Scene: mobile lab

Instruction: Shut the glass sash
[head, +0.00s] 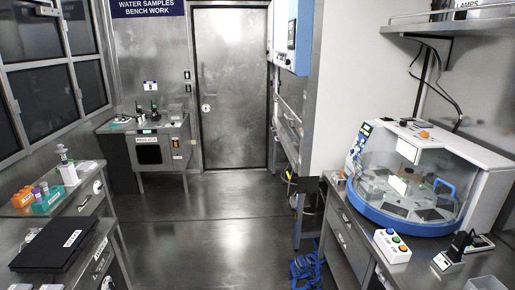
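A white and blue bench machine (483,165) stands on the right counter. A clear curved glass front (385,160) rises above its rounded blue base (400,217); it looks like the glass sash. A bright blue handle (444,187) shows at the right part of the glass. Dark plates and a white label show inside through the glass. Reflections hide the glass edges, so I cannot tell how far open the sash is. My gripper is not in view.
A button box (393,246) and a small dark device (455,247) stand in front of the machine. A shelf (450,25) hangs above. The left bench holds a black case (62,244). The middle floor (210,230) is clear; a blue object (306,270) lies near the right counter.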

